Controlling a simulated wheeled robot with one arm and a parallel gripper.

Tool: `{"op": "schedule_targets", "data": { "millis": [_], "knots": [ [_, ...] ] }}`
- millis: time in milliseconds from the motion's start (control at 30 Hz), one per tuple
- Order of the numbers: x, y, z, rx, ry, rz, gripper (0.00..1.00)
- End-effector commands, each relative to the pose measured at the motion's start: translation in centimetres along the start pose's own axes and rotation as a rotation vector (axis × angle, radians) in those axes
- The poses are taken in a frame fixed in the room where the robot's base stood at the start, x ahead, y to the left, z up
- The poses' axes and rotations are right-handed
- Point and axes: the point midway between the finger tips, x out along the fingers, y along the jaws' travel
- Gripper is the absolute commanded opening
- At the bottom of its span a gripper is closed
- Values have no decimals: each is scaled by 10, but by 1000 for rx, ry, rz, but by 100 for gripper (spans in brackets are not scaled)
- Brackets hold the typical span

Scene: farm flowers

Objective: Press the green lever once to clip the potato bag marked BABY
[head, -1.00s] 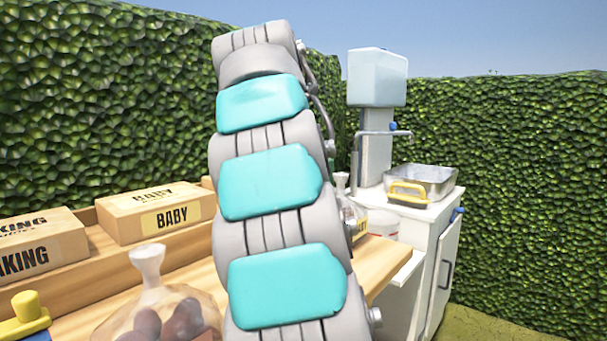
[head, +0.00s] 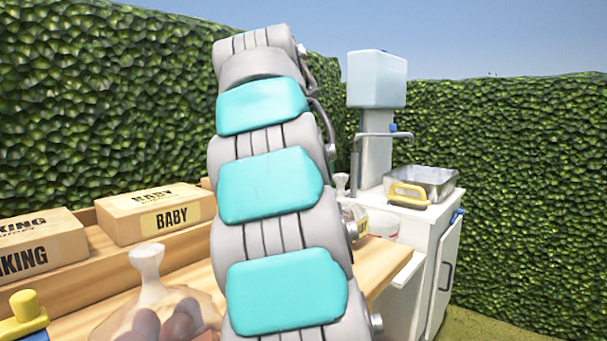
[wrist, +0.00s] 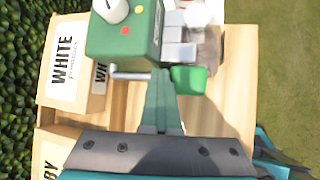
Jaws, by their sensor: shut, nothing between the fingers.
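The green clipping machine (wrist: 125,35) stands on the wooden bench in the wrist view, with a white knob and red and yellow buttons. Its green lever (wrist: 190,80) sticks out at its lower right. My gripper (wrist: 164,74) is shut and empty, its green fingers close to the left of the lever; I cannot tell if they touch it. A clear bag (wrist: 210,48) is partly visible beside the machine, its mark unreadable. In the head view, a tied potato bag (head: 180,314) stands in front, with no readable mark. My arm hides the machine there.
Boxes marked BABY (head: 155,213) and KING (head: 38,245) sit on the bench's left shelf. A box marked WHITE (wrist: 68,60) shows in the wrist view. A yellow-handled item (head: 22,312) is at lower left.

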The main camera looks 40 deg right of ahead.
Motion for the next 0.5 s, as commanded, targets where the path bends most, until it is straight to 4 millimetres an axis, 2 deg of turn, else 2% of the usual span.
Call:
{"op": "schedule_targets", "data": {
  "millis": [267,500],
  "knots": [
    [-2,1,1,0,1,-1,0],
    [-11,7,8,0,0,-1,0]
  ]
}}
